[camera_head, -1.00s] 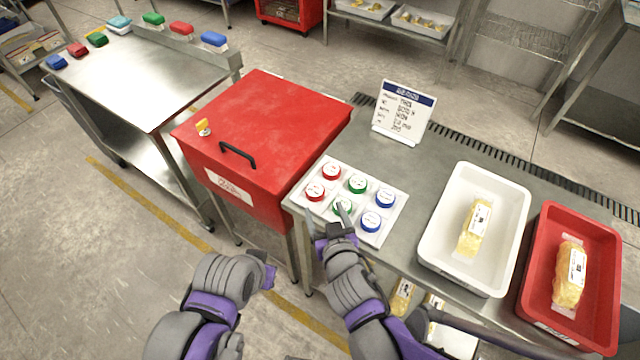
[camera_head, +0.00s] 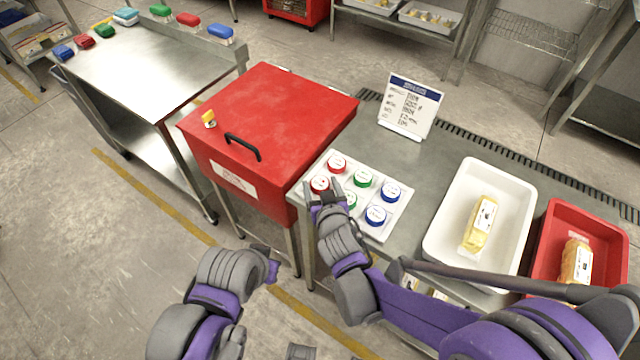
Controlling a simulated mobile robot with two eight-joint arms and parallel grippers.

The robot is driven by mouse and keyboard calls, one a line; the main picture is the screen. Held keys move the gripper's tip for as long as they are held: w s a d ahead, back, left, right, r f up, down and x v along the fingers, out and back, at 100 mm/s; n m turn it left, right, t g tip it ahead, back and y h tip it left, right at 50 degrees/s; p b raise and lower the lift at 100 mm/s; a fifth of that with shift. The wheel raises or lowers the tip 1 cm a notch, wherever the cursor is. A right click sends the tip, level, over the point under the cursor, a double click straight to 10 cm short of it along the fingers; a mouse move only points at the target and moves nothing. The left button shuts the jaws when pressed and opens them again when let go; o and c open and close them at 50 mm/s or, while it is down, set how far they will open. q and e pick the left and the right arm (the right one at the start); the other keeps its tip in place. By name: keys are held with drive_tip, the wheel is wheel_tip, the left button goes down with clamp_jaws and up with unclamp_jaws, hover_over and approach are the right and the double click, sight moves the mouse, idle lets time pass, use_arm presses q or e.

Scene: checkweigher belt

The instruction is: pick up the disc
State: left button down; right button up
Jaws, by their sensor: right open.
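A white tray (camera_head: 401,216) on the steel table holds several round discs in two rows: a back red disc (camera_head: 336,163), a front red disc (camera_head: 319,183), a back green disc (camera_head: 363,178), a front green disc (camera_head: 351,199), a back blue disc (camera_head: 390,191) and a front blue disc (camera_head: 376,216). My right gripper (camera_head: 323,188) is open, its fingers on either side of the front red disc in this view; I cannot tell if they touch it.
A red lidded bin (camera_head: 290,115) with a black handle stands directly left of the tray. A sign (camera_head: 408,105) stands behind the tray. A white bin (camera_head: 445,238) and a red bin (camera_head: 590,222), each with a yellow packet, are on the right. Bare table (camera_head: 440,160) lies between.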

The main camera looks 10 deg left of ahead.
drive_tip(key=c, duration=1.1)
drive_tip(key=shift+r, duration=0.1)
drive_tip(key=shift+c, duration=0.2)
